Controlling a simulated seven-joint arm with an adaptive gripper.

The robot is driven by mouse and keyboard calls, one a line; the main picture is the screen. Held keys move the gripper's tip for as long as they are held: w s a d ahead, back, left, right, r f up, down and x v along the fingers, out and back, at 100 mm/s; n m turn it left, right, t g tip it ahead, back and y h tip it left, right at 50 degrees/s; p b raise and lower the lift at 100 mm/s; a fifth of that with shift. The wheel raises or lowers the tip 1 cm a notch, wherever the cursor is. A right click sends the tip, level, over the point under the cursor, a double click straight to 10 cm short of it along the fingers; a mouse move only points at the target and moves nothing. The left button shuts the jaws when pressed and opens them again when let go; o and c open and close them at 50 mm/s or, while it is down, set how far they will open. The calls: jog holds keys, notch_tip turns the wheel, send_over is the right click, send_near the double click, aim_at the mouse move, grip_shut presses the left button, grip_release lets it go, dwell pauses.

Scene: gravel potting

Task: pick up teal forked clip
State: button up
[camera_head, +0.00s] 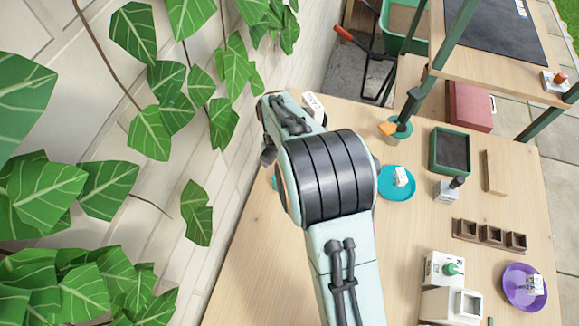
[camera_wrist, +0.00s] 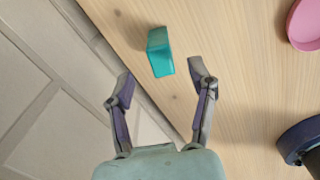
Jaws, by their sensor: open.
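A small teal piece (camera_wrist: 160,52), which looks like the teal forked clip, lies on the wooden table near its edge in the wrist view. Its forked shape cannot be made out from this angle. My gripper (camera_wrist: 160,74) is open, with its two fingers spread and nothing held between them. The teal piece lies just ahead of the gap between the fingertips, apart from both. In the head view my arm hides most of the gripper, and I cannot make out the clip there.
A pale wall (camera_head: 190,110) with hanging ivy runs along the table's left side. In the wrist view, a pink dish (camera_wrist: 305,24) and a dark blue round object (camera_wrist: 298,137) stand to the right. A teal saucer (camera_head: 396,190), green tray (camera_head: 437,168) and purple saucer (camera_head: 511,297) occupy the table's right.

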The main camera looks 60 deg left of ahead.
notch_tip(320, 180, down, 6)
jog(key=shift+w+r, duration=0.1)
jog(key=shift+r, duration=0.1)
grip_shut()
